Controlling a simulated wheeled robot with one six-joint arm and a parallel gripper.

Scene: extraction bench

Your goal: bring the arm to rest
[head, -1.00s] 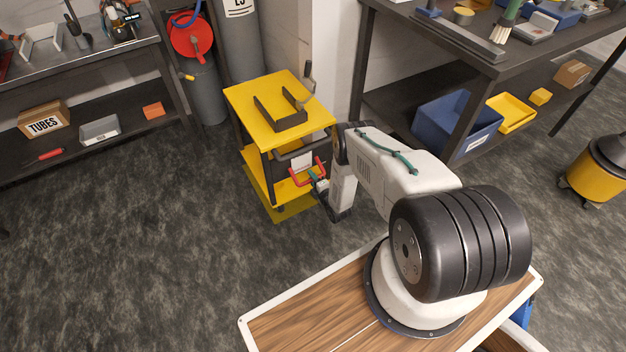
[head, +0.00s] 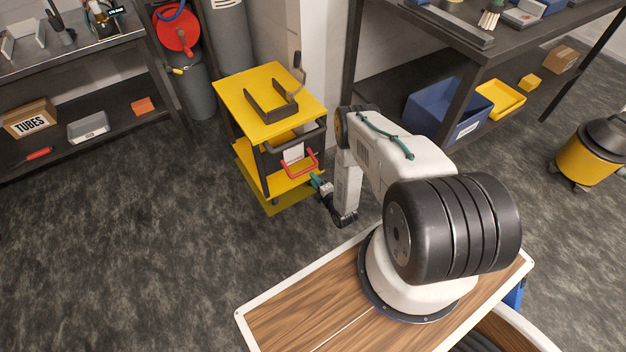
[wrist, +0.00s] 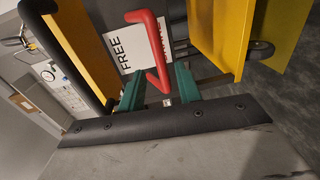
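My gripper (head: 318,183) is low beside the yellow trolley (head: 262,88), just right of a red handle (head: 300,168) on the trolley's dark front. In the wrist view my gripper's two green fingers (wrist: 160,84) stand apart. The red handle (wrist: 148,18) shows ahead of them, and its near end appears between the fingertips in the picture. I see no finger closed on it. My arm (head: 400,150) is bent out from its base, with its forearm hanging down toward the trolley.
A white card (wrist: 125,45) is on the trolley front. A dark bench (head: 430,45) with a blue bin (head: 440,110) stands right. A yellow vacuum (head: 590,155) is far right. Floor at left is clear.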

